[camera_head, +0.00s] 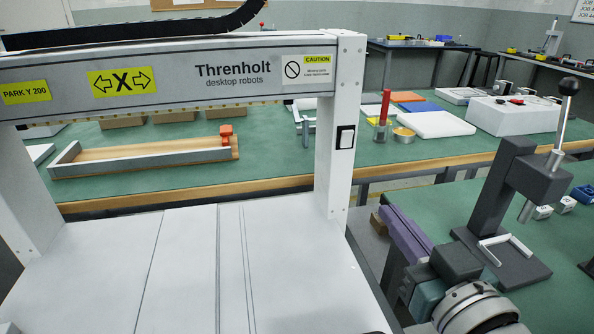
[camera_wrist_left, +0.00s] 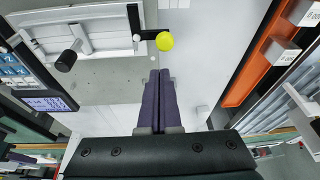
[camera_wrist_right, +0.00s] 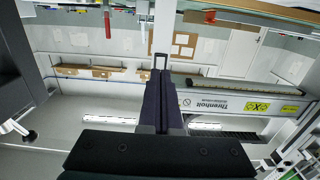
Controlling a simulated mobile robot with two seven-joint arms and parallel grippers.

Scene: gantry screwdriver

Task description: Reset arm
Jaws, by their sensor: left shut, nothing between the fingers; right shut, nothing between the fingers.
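My right gripper (camera_head: 392,215) is at the lower right of the head view, beside the right post of the gantry and left of a dark lever press. Its purple fingers are together and empty. In the right wrist view the shut fingers (camera_wrist_right: 160,75) point toward the far wall, with the gantry beam upside down to the right. My left gripper does not show in the head view. In the left wrist view its purple fingers (camera_wrist_left: 159,80) are together and empty, below a yellow knob (camera_wrist_left: 165,41). No held object shows in either gripper.
The white Threnholt gantry beam (camera_head: 140,80) spans the view over a white bed (camera_head: 190,270). The dark lever press (camera_head: 500,200) stands close to my right arm. A green bench (camera_head: 270,165) lies behind. A keypad unit (camera_wrist_left: 30,85) and an orange tray (camera_wrist_left: 262,60) flank my left gripper.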

